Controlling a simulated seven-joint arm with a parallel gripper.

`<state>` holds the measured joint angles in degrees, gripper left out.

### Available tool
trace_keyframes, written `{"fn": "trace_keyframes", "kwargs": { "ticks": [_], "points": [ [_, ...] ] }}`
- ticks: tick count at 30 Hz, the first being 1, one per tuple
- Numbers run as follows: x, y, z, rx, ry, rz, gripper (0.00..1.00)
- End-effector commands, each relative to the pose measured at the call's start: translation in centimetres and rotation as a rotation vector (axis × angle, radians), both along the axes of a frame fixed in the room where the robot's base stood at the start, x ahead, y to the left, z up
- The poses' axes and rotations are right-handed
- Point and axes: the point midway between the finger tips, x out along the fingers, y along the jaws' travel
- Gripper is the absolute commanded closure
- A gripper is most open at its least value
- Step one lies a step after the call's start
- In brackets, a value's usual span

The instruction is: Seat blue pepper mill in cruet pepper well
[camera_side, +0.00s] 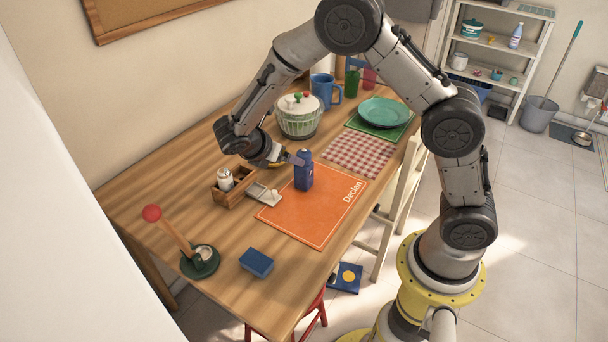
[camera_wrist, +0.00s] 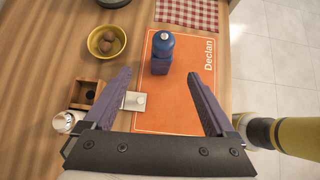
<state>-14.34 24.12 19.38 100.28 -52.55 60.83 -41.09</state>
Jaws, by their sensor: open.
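The blue pepper mill (camera_side: 304,173) stands upright on the orange placemat (camera_side: 327,213) in the side view. In the wrist view the mill (camera_wrist: 162,55) is ahead, near the gap between my fingertips. My gripper (camera_wrist: 159,73) is open and empty, its two purple-grey fingers wide apart. In the side view my gripper (camera_side: 291,160) is close beside the mill's upper part; I cannot tell whether it touches. The wooden cruet (camera_side: 229,196) stands left of the placemat, with a white, metal-topped shaker (camera_side: 225,179) in it. The wrist view shows a dark, empty well (camera_wrist: 89,94) in the cruet (camera_wrist: 79,105).
A yellow bowl (camera_wrist: 106,42) with brown round items is left of the mill. A green-and-white lidded pot (camera_side: 298,116) stands behind. A blue block (camera_side: 257,263) and green spoon rest (camera_side: 200,263) lie nearer the front.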

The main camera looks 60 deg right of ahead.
Motion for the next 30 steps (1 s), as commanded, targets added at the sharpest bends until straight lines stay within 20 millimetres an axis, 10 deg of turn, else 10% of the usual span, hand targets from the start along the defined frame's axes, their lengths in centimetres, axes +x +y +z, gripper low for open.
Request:
{"fn": "trace_keyframes", "kwargs": {
  "ticks": [30],
  "points": [
    [-0.1, -8.8, -9.3, 0.000, 0.008, 0.003, 0.10]
  ]
}}
